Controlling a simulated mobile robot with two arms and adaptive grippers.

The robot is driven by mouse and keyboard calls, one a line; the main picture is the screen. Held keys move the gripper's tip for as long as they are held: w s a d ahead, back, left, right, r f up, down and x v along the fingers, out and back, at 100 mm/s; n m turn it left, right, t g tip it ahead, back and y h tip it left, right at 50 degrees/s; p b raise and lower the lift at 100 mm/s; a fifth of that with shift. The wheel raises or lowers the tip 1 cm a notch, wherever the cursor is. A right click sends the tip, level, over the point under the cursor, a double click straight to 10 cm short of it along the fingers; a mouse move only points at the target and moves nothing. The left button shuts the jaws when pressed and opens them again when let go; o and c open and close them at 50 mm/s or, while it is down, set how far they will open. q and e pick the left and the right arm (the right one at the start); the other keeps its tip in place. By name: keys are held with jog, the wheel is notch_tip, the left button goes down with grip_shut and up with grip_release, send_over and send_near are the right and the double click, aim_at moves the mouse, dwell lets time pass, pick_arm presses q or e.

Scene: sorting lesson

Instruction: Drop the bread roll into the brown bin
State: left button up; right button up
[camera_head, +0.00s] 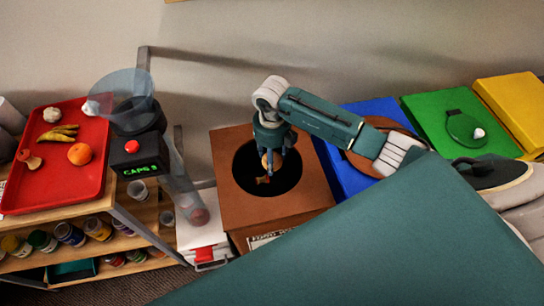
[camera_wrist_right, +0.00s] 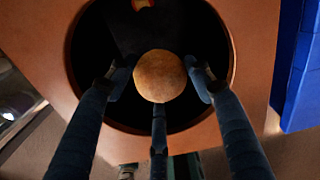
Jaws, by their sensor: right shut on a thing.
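The bread roll (camera_wrist_right: 160,76) is round and golden brown. My right gripper (camera_wrist_right: 160,82) is shut on it, with fingers at its left, right and near side. In the head view the right gripper (camera_head: 268,158) points down over the round dark opening of the brown bin (camera_head: 230,198); the roll shows only as a small tan patch between the fingers. In the wrist view the roll is in front of the opening, inside the outline of the brown bin's rim (camera_wrist_right: 257,60). My left gripper is not in view.
A small orange-red thing (camera_wrist_right: 143,3) shows inside the opening. Blue (camera_head: 345,180), green (camera_head: 425,105) and yellow (camera_head: 510,95) bins stand to the right. At left are a red tray (camera_head: 60,185) with produce and a display box (camera_head: 138,155) with a clear tube.

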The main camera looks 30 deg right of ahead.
jog(key=o, duration=0.9)
jog(key=shift+o, duration=0.2)
jog(key=shift+r, duration=0.1)
notch_tip(320, 180, up, 12)
